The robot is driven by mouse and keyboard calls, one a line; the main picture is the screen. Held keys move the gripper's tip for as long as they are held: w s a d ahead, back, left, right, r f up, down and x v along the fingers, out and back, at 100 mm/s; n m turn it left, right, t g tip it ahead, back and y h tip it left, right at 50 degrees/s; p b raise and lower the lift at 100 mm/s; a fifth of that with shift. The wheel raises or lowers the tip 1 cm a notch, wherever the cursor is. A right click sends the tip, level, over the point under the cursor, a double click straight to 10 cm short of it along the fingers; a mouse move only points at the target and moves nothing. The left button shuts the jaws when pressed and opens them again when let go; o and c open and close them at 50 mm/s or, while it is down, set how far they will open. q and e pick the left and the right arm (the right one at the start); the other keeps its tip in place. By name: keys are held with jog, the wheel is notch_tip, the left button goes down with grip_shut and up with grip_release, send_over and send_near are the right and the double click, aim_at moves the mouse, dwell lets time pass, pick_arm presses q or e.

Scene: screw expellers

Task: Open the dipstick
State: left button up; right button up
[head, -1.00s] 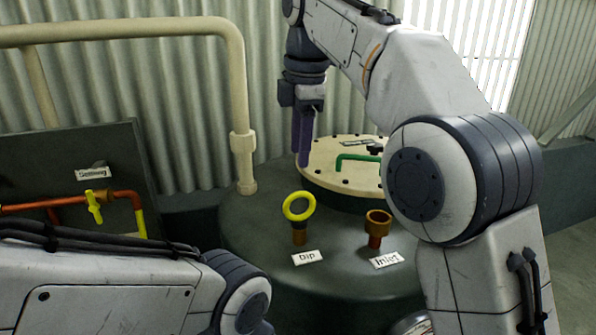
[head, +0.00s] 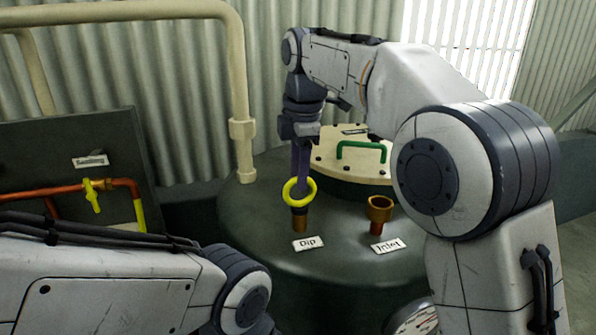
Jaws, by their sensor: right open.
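The dipstick has a yellow ring handle (head: 287,194) and stands upright in a brown pipe stub (head: 300,223) on top of the dark tank. A white label reading "Dip" (head: 309,243) lies in front of it. My right gripper (head: 301,174) points down at the ring, its fingers overlapping the ring's upper part in the head view. The gripper is open; I cannot tell whether the fingers touch the ring or straddle it. My left arm comes in at the lower left, and its gripper is out of the picture.
A brown inlet funnel (head: 380,208) with an "Inlet" label (head: 390,246) stands right of the dipstick. Behind is a cream hatch lid (head: 327,160) with a green handle (head: 361,145). A cream pipe (head: 242,130) rises at left, beside a panel with a yellow valve (head: 93,196).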

grip_shut()
dwell(1.4)
